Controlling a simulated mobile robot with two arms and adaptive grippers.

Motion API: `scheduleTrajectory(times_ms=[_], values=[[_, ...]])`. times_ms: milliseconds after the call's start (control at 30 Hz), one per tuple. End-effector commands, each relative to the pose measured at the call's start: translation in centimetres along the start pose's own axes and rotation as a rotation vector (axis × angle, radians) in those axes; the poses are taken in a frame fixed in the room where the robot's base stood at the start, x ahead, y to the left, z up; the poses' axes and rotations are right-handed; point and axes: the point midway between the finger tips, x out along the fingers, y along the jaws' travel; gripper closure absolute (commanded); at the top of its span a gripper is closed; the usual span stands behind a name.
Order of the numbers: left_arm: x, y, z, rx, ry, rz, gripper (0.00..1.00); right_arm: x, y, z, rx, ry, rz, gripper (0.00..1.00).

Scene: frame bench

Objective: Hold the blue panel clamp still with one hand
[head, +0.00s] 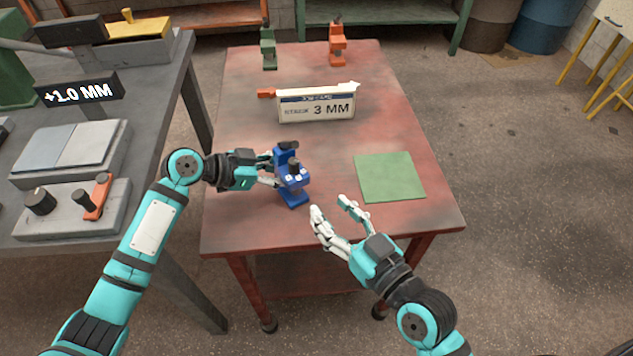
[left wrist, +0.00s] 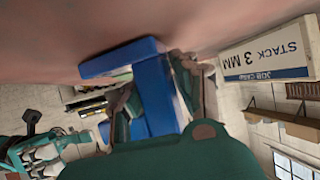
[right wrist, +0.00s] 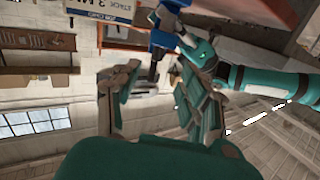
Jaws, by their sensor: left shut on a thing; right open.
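The blue panel clamp (head: 291,178) stands upright on the red table, left of its middle near the front. It has black knobs on top. My left gripper (head: 274,174) is shut on it from the left side; the clamp's blue body also fills the middle of the left wrist view (left wrist: 155,95). My right gripper (head: 335,218) is open and empty, to the right and in front of the clamp, apart from it. In the right wrist view the clamp (right wrist: 163,38) shows beyond the open fingers (right wrist: 155,85).
A green square mat (head: 389,177) lies on the right of the red table (head: 240,85). A "STACK 3 MM" sign (head: 316,105) stands behind the clamp. A green clamp (head: 268,48) and an orange clamp (head: 337,44) stand at the back. A grey bench (head: 165,75) stands left.

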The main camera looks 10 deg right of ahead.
Motion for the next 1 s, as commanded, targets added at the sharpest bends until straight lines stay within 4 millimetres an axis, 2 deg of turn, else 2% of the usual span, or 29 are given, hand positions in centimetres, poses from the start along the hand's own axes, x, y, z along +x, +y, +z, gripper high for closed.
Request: scheduleTrajectory(times_ms=[133,267,500,700,867,1000], values=[[0.0,0.0,-0.1,0.001,0.003,-0.001,0.9,0.9,1.4,1.8,-0.005,-0.059,-0.093,0.57],[0.0,0.0,-0.1,0.001,0.003,-0.001,0.9,1.5,2.7,2.5,-0.009,-0.088,-0.202,0.57],[0.0,0.0,-0.1,0.001,0.002,-0.001,0.9,1.6,5.1,0.6,-0.017,-0.042,-0.384,0.57],[0.0,0.0,-0.1,0.001,0.002,-0.001,0.9,1.1,6.2,-1.2,-0.025,0.014,-0.463,0.57],[0.0,0.0,-0.1,0.001,0.002,-0.001,0.9,1.7,6.0,-1.7,-0.024,0.031,-0.479,0.57],[0.0,0.0,-0.1,0.001,0.002,0.0,0.9,3.6,5.0,-1.9,-0.024,0.033,-0.48,0.57]])
